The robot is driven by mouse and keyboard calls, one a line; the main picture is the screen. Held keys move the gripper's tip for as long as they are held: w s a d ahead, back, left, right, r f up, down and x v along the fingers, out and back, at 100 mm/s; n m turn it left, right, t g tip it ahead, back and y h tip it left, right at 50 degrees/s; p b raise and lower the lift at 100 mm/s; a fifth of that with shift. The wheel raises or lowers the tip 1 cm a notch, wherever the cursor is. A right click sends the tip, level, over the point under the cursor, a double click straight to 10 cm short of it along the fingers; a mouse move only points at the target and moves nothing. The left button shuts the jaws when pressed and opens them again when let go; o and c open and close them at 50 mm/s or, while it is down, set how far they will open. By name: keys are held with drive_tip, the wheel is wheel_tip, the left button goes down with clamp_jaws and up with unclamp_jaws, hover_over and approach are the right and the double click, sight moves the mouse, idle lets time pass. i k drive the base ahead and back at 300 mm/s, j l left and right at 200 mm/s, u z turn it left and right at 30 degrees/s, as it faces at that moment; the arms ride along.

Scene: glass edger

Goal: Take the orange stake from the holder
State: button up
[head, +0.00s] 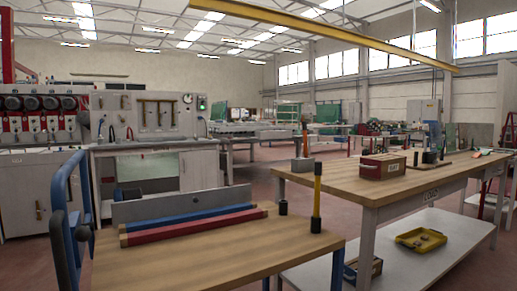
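A yellow-orange stake (317,190) with a dark top stands upright in a small black holder (316,225). The holder is on the right part of the near wooden table (190,262). A second small black holder (283,208) stands to its left at the table's far edge, with no stake in it. A thinner orange upright piece (305,130) rises from a grey block on the workbench behind; I cannot tell what it is. My gripper is not in view.
Blue and red padded bars (190,232) and a grey panel (180,202) lie left of the holders. A blue rail (70,215) rises at left. The workbench (400,188) behind right bears a red box (383,166). The near tabletop's front is clear.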

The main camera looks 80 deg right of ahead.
sight(305, 128)
drive_tip(key=i+j, duration=0.35)
drive_tip(key=i, duration=0.15)
drive_tip(key=i+j, duration=0.35)
drive_tip(key=i, duration=0.15)
drive_tip(key=i+l+z, duration=0.1)
drive_tip(key=i+z, duration=0.7)
drive_tip(key=i+j+z, duration=0.1)
drive_tip(key=i+z, duration=0.15)
drive_tip(key=z, duration=0.15)
drive_tip(key=i+l+z, duration=0.15)
drive_tip(key=i+z, duration=0.2)
drive_tip(key=i, duration=0.65)
drive_tip(key=i+j+z, duration=0.1)
drive_tip(key=i+z, duration=0.25)
drive_tip(key=i, duration=0.6)
drive_tip(key=i+l+z, duration=0.1)
drive_tip(key=i+z, duration=0.9)
drive_tip(key=i+j+z, duration=0.3)
drive_tip(key=z, duration=0.2)
drive_tip(key=i+l+z, duration=0.25)
drive_tip(key=i+z, duration=0.15)
drive_tip(key=i+l+z, duration=0.1)
drive_tip(key=i+z, duration=0.75)
drive_tip(key=i+j+z, duration=0.2)
drive_tip(key=i+z, duration=0.2)
